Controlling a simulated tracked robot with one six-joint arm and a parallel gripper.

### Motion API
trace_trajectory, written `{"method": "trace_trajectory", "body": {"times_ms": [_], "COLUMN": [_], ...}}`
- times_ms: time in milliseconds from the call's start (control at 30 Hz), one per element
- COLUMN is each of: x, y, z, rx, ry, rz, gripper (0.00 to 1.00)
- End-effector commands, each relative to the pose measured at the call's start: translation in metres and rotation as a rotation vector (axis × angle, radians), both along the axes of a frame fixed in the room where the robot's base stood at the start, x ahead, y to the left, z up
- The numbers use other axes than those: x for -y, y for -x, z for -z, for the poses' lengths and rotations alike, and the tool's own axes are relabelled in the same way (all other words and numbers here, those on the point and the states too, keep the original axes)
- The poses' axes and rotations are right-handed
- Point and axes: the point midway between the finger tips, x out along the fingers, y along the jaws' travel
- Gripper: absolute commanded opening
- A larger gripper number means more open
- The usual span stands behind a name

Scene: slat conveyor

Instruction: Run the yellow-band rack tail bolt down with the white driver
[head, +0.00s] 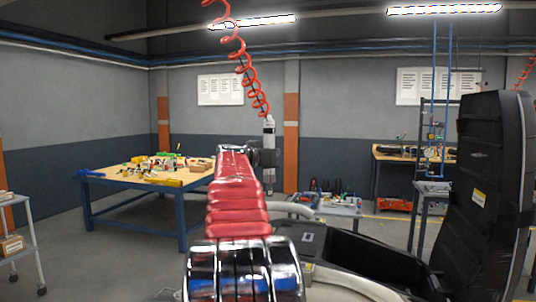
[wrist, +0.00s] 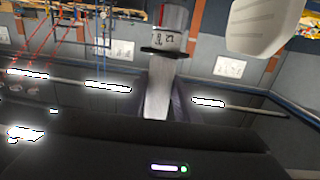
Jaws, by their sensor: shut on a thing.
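The white driver (head: 269,132) is upright under a red coiled hose in the head view, beyond the end of my red and chrome arm. My gripper (head: 264,157) is shut on its body. In the wrist view the driver (wrist: 168,42) shows as a pale cylinder with a dark ring and a label, between the dark fingers of my gripper (wrist: 160,105). The driver's lower tip shows in the head view above the floor, apart from any bolt. I cannot make out the yellow-band rack or its tail bolt in either view.
A blue-legged workbench (head: 135,185) with many small parts stands at the left. A low tool cart (head: 335,209) is behind the arm. A tall black panel (head: 490,190) fills the right side. A grey trolley (head: 22,243) stands at the far left. Open floor lies between bench and arm.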

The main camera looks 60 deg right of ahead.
Motion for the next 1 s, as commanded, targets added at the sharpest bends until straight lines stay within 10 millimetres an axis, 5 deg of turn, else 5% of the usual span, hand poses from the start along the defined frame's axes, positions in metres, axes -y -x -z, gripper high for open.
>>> {"method": "trace_trajectory", "body": {"times_ms": [1000], "x": [0.001], "y": [0.002], "z": [0.059], "rx": [-0.002], "ry": [-0.001], "rz": [0.003], "gripper": [0.00]}}
